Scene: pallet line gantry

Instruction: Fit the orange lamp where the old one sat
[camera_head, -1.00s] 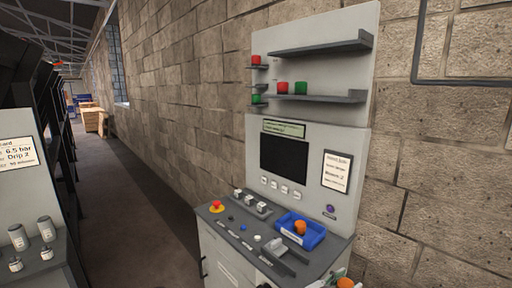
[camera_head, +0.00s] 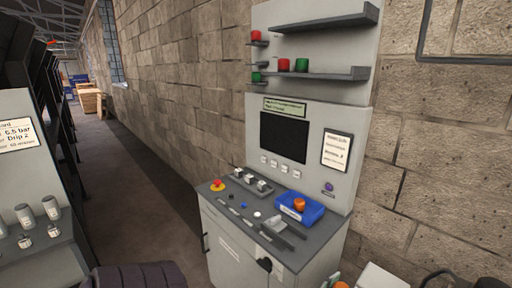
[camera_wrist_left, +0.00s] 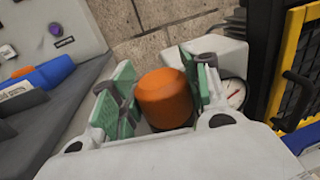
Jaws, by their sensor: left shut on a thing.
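In the left wrist view an orange lamp (camera_wrist_left: 165,98), a rounded cylinder, sits between the green-padded fingers of my left gripper (camera_wrist_left: 163,103), which is shut on it. In the head view only a bit of this gripper (camera_head: 333,281) and the held lamp (camera_head: 341,285) shows at the bottom edge, in front of the console. A second orange lamp (camera_head: 299,204) sits in the blue bin (camera_head: 313,215) on the console top. The bin (camera_wrist_left: 50,74) also shows at the left of the wrist view. My right gripper is not in view.
The grey console (camera_head: 235,245) carries a red mushroom button (camera_head: 217,185), switches and a dark screen (camera_head: 284,136). Red and green lamps stand on shelves (camera_head: 318,73) above. In the wrist view, a white box with a gauge (camera_wrist_left: 233,92) and a yellow frame (camera_wrist_left: 286,60) stand beyond the gripper.

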